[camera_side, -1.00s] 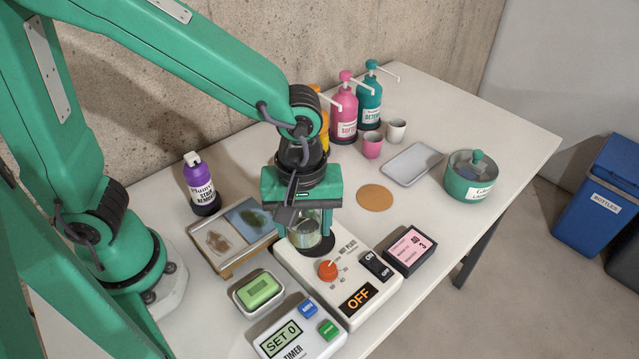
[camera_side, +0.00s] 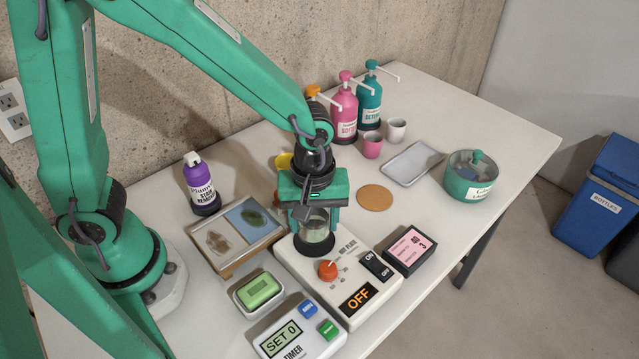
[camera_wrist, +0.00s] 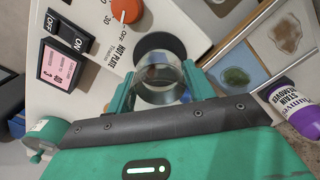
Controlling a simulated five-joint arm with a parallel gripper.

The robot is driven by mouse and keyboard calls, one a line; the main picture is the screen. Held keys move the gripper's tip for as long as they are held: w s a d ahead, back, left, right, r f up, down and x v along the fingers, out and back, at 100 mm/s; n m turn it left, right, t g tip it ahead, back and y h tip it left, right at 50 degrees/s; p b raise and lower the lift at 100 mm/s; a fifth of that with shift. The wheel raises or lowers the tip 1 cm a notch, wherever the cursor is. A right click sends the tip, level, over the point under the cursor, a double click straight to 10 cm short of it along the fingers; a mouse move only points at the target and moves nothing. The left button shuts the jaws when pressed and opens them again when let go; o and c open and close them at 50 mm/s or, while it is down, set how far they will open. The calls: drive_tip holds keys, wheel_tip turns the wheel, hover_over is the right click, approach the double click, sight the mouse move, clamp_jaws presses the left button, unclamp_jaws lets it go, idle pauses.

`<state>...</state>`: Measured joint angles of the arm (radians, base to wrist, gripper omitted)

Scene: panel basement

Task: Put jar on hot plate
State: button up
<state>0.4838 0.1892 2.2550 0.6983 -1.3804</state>
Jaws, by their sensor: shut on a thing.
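The jar (camera_side: 315,230) is a clear glass one with some greenish content low inside. It also shows in the wrist view (camera_wrist: 160,82). My gripper (camera_side: 313,210) is shut on the jar from above, with its two fingers (camera_wrist: 163,90) on either side of it. The jar is upright over the dark round plate (camera_side: 313,246) of the white hot plate (camera_side: 290,262). I cannot tell whether the jar's base touches the plate. The hot plate has an orange knob (camera_side: 328,270) and a display reading OFF (camera_side: 357,298).
A timer (camera_side: 298,335) and a green soap in a dish (camera_side: 259,292) stand in front. A pink-labelled box (camera_side: 409,250) is right of the hot plate. A stain remover bottle (camera_side: 201,184) and a framed tray (camera_side: 231,238) are left. A cork disc (camera_side: 375,198) lies behind.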

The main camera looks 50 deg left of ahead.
drive_tip(key=shift+f, duration=0.9)
drive_tip(key=shift+f, duration=0.15)
drive_tip(key=o, duration=1.1)
drive_tip(key=shift+r, duration=6.15)
